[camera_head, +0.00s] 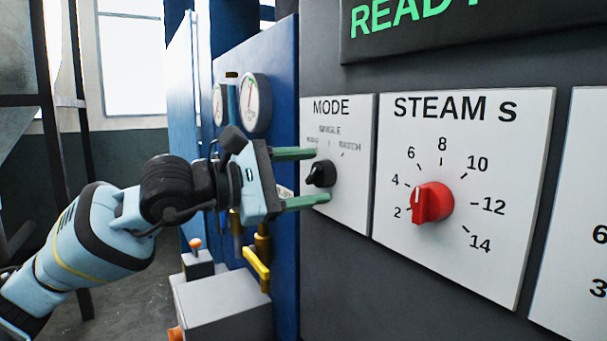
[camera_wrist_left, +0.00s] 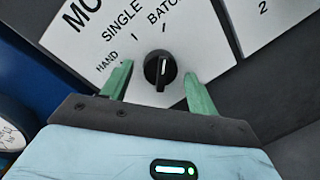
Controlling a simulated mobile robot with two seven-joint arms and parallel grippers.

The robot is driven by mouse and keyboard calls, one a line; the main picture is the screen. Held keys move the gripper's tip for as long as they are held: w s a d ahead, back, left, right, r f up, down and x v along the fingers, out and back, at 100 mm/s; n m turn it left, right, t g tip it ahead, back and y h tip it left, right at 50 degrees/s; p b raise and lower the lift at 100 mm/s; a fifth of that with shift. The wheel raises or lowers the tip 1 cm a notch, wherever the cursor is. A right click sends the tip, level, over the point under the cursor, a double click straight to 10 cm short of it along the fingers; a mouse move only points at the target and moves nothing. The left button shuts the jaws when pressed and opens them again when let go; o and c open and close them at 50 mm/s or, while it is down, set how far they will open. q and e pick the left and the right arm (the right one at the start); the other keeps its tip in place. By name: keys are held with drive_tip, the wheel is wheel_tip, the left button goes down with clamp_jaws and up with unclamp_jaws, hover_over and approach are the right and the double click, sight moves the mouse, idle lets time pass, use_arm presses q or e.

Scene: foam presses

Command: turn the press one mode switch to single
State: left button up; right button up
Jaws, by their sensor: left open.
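The mode switch is a black rotary knob (camera_head: 321,174) on the white MODE panel (camera_head: 346,206). In the left wrist view the knob (camera_wrist_left: 158,71) has a white pointer line that appears aimed toward the BATCH tick, right of the SINGLE tick. HAND, SINGLE and BATCH labels run around it on the panel (camera_wrist_left: 82,36). My left gripper (camera_head: 318,175) is open, with one green finger above the knob and one below in the head view. In the wrist view its fingers (camera_wrist_left: 158,73) flank the knob with visible gaps. My right gripper is not in view.
A STEAM panel (camera_head: 500,265) with a red knob (camera_head: 432,202) is right of the MODE panel. A lit READY display (camera_head: 470,35) is above. Gauges (camera_head: 256,102), a yellow lever (camera_head: 257,266) and a grey box (camera_head: 225,310) are near my left arm.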

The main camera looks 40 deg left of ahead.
use_arm(q)
drive_tip(key=shift+c, duration=0.4)
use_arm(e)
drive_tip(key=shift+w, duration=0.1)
use_arm(q)
drive_tip(key=c, duration=0.9)
drive_tip(key=shift+f+n+b, duration=0.25)
drive_tip(key=shift+n+b, duration=0.15)
drive_tip(key=shift+n, duration=0.3)
drive_tip(key=shift+n+b, duration=0.4)
drive_tip(key=shift+n, duration=1.1)
drive_tip(key=n+b, duration=0.1)
drive_tip(key=n, duration=0.2)
drive_tip(key=shift+d+t, duration=0.1)
drive_tip(key=shift+t, duration=0.3)
drive_tip(key=shift+n, duration=0.8)
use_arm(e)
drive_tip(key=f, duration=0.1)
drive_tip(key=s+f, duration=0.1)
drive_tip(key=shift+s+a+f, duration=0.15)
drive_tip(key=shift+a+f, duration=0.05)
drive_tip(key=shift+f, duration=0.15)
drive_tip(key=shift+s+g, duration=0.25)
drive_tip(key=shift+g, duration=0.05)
